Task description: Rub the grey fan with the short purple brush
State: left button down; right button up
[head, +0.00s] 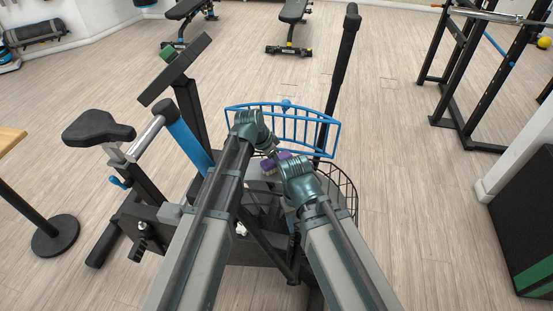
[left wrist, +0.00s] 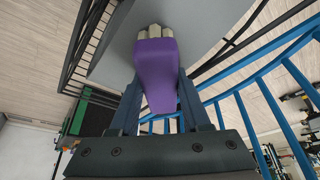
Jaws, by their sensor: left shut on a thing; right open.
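The short purple brush (head: 269,166) is held in my left gripper (head: 272,151), which is shut on it. In the left wrist view the purple brush (left wrist: 157,72) points away from the jaws, with pale bristles at its far end. The bristle end overlaps the grey fan (left wrist: 118,58); I cannot tell whether it touches. In the head view the grey fan (head: 254,169) is mostly hidden behind my arms. My right gripper (head: 280,158) is open beside the brush, on its right.
A blue wire rack (head: 328,138) stands just beyond the grippers. A dark wire cage (head: 351,190) curves at the right. The exercise bike's saddle (head: 97,128) and dark post (head: 345,55) rise nearby. Open floor lies to the right.

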aim_at(277, 175)
pick_arm(q)
jog(key=shift+s+a, duration=0.15)
jog(key=shift+s, duration=0.4)
jog(key=shift+s+f, duration=0.1)
jog(key=shift+s+a, duration=0.15)
jog(key=shift+s, duration=0.55)
jog(key=shift+s+a, duration=0.15)
jog(key=shift+s, duration=0.6)
jog(key=shift+w+a, duration=0.2)
jog(key=shift+a, duration=0.5)
